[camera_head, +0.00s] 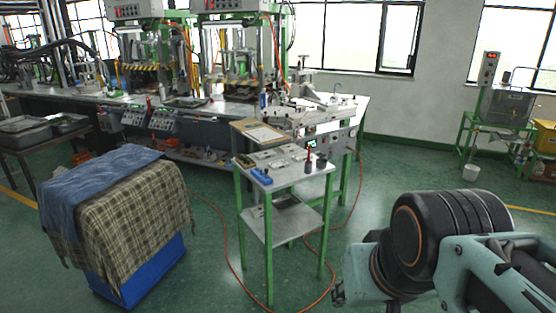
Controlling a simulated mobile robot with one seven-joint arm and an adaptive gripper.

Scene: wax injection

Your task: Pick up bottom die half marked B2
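Small greyish pieces (281,163) lie on the top of a green-legged stand (312,178) in the middle of the view. They are too small to tell which is a die half, and no B2 mark can be read. My arm fills the lower right corner, to the right of the stand and apart from it. A small dark part at its left end seems to belong to my gripper (339,292). Its fingers cannot be made out, and nothing held can be seen.
A blue box (140,280) under draped cloths stands at the left. A long workbench (230,112) with presses runs behind. An orange hose (228,262) lies on the floor around the stand. Open green floor lies between box and stand. Equipment (500,110) stands at the far right.

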